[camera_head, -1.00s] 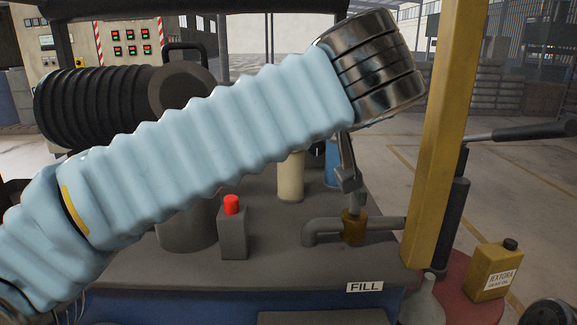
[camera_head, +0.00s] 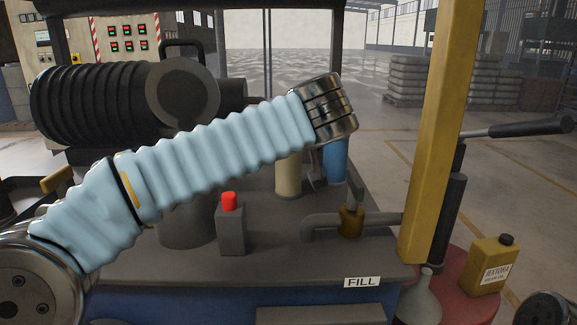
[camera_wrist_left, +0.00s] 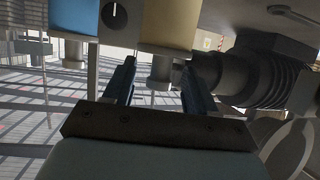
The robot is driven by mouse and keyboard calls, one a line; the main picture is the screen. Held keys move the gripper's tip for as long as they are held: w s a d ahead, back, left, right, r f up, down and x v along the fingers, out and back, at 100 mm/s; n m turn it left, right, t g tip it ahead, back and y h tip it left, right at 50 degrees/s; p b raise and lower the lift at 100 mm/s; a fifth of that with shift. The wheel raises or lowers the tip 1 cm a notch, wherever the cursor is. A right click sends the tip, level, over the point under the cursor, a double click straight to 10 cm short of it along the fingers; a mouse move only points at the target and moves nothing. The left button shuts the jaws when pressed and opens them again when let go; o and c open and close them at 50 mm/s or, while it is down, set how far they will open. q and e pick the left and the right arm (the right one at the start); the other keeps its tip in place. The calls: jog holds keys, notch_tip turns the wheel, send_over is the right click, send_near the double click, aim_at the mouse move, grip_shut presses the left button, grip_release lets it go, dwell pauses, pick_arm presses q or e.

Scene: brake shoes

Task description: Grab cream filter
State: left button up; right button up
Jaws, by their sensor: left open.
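The cream filter (camera_head: 288,176) stands upright on the dark machine deck, its upper part hidden behind my left arm. In the left wrist view the cream filter (camera_wrist_left: 168,25) fills the top middle, with a narrower grey neck below it. My left gripper (camera_wrist_left: 160,66) is open, and this neck shows in line between its two fingers. I cannot tell whether the fingers touch it. In the head view the left gripper (camera_head: 314,174) is mostly hidden by the wrist, just right of the cream filter. My right gripper is not in view.
A blue filter (camera_head: 336,162) stands right of the cream one. A pipe with a brass valve (camera_head: 350,222) and a red-button box (camera_head: 231,230) are in front. A ribbed motor (camera_head: 100,103) lies left. A yellow post (camera_head: 432,140) rises at right.

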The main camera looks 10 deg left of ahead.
pick_arm(q)
grip_shut()
dwell(0.4)
